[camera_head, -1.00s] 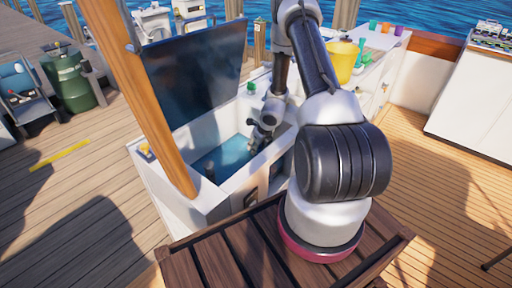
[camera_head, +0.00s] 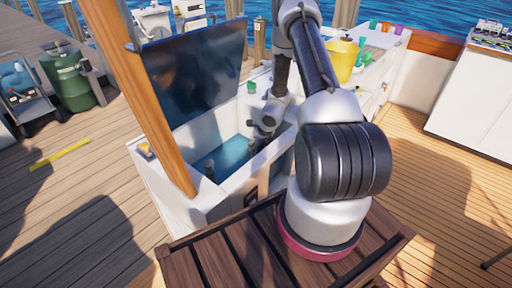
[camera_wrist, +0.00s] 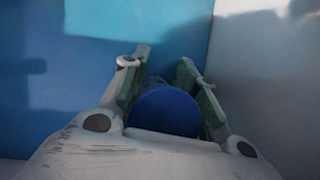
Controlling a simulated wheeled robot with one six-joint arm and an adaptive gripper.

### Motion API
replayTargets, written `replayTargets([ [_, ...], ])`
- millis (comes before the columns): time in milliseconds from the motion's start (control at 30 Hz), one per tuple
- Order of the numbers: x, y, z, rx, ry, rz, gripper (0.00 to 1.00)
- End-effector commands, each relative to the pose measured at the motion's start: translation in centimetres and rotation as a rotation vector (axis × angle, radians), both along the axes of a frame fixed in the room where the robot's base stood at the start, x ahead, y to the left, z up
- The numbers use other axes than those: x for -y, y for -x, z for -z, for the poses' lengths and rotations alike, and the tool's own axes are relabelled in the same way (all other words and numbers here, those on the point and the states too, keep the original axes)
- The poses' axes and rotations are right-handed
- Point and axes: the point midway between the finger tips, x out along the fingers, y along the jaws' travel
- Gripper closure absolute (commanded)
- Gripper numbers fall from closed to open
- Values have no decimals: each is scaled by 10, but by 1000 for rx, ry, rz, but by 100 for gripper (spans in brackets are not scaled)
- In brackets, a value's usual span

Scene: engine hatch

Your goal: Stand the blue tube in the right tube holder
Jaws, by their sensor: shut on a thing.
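The blue tube (camera_wrist: 165,110) sits between the fingers of my gripper (camera_wrist: 160,78) in the wrist view, seen end-on as a round dark blue end. My gripper is shut on it. In the head view my gripper (camera_head: 258,144) is down inside the open hatch, near its right wall; the tube cannot be made out there. A small dark upright piece (camera_head: 209,168) stands in the hatch's near left part; I cannot tell whether it is a tube holder. The right tube holder cannot be made out in either view.
The hatch lid (camera_head: 195,70) stands raised behind the opening. A wooden post (camera_head: 135,95) rises at its left. The hatch floor (camera_head: 232,154) is blue. A yellow bucket (camera_head: 342,60) and several coloured cups are on the counter at the right. A green cup (camera_head: 251,87) is on the rim.

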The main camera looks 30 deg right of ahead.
Motion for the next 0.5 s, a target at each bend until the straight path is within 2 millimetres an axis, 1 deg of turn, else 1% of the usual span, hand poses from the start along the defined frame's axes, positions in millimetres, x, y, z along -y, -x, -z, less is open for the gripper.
replayTargets([
  [33, 0, 0, 1, 0, 0, 0, 100],
  [67, 0, 0, 1, 1, 0, 0, 65],
  [100, 0, 0, 0, 1, 0, 0, 62],
  [367, 0, 0, 1, 0, 0, 0, 62],
  [500, 1, 2, -5, 1, 0, 0, 62],
])
